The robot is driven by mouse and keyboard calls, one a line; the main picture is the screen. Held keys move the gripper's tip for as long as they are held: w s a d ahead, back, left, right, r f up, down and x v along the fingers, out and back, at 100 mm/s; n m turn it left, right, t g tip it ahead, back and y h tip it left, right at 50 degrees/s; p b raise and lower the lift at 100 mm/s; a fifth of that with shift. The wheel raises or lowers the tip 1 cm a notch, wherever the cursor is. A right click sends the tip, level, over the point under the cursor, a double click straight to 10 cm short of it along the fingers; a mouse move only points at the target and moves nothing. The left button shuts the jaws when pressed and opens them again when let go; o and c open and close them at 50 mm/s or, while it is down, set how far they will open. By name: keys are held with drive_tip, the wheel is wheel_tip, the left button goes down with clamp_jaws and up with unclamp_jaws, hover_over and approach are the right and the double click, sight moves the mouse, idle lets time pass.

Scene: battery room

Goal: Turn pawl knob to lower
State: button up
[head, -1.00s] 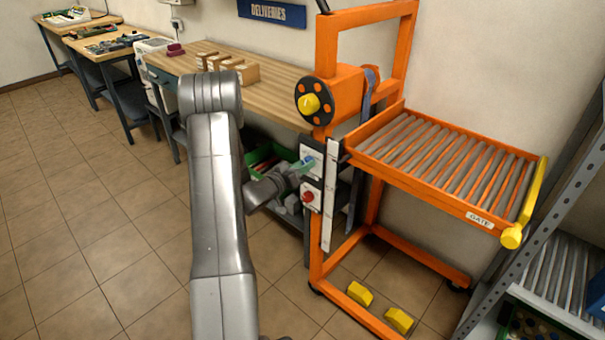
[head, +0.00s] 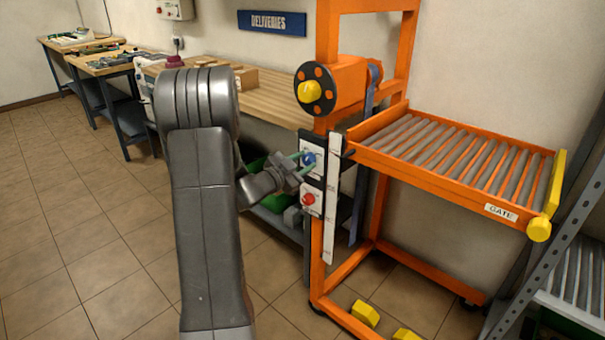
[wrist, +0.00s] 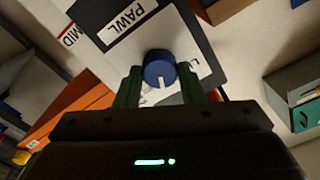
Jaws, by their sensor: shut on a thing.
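The blue pawl knob (head: 308,158) sits on a white plate on the orange lift's front post. In the wrist view the knob (wrist: 158,68) has a white pointer mark facing the bottom of the picture. The plate (wrist: 150,25) reads PAWL; another label beside the knob is mostly hidden, with only its first letter, L, showing. My gripper (head: 300,159) reaches the knob from the left. Its green fingers (wrist: 160,86) are shut on the knob, one on each side.
A red knob (head: 308,199) is on the plate below. A yellow-hubbed winch (head: 312,91) is above. The roller deck (head: 450,165) with a yellow gate (head: 550,190) extends right. A wooden bench (head: 265,98) stands behind. Floor (head: 80,240) at left is clear.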

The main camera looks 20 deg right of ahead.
drive_tip(key=shift+f+m+b, duration=0.1)
drive_tip(key=shift+m+b, duration=1.8)
drive_tip(key=shift+m, duration=0.3)
drive_tip(key=o, duration=1)
drive_tip(key=p+v, duration=0.1)
drive_tip(key=v, duration=1.3)
